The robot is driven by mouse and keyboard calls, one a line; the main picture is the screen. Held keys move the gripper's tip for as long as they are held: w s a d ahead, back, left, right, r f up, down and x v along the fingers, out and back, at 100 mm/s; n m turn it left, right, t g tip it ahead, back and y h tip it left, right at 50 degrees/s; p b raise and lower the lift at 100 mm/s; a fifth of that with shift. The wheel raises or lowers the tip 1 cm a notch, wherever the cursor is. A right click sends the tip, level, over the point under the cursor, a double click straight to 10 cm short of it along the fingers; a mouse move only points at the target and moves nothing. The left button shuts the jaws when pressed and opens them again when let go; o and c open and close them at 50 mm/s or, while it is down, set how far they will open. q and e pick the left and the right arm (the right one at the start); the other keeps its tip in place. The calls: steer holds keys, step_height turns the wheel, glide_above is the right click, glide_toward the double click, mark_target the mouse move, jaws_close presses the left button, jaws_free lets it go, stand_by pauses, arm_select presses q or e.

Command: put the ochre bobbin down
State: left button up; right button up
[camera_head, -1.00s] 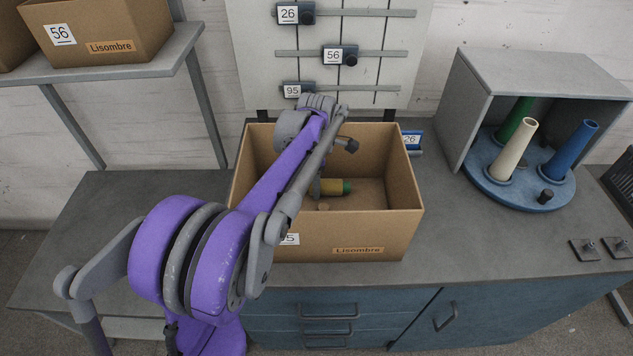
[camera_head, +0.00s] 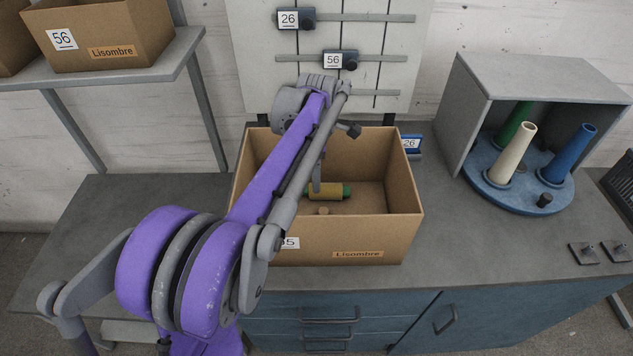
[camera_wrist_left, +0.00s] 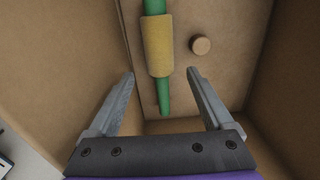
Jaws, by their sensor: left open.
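The ochre bobbin (camera_head: 326,191), an ochre winding on a green tube, lies on its side on the floor of the cardboard box (camera_head: 345,232). In the left wrist view the bobbin (camera_wrist_left: 158,45) lies beyond the fingertips, and its green tube sticks out at both ends. My left gripper (camera_wrist_left: 161,74) is open above it, with nothing between its fingers. In the head view most of this gripper is hidden behind my arm; one grey finger (camera_head: 316,176) shows over the bobbin. My right gripper is not in view.
A small round tan peg (camera_head: 323,211) stands in the box near the bobbin; it also shows in the wrist view (camera_wrist_left: 201,45). The box walls surround the gripper. At the right, a blue turntable (camera_head: 520,201) holds green, cream and blue cones under a grey hood (camera_head: 545,75).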

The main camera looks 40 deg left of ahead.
arm_select(q)
step_height(320, 180, up, 7)
steer(key=shift+f, duration=0.2)
steer(key=shift+f, duration=0.1)
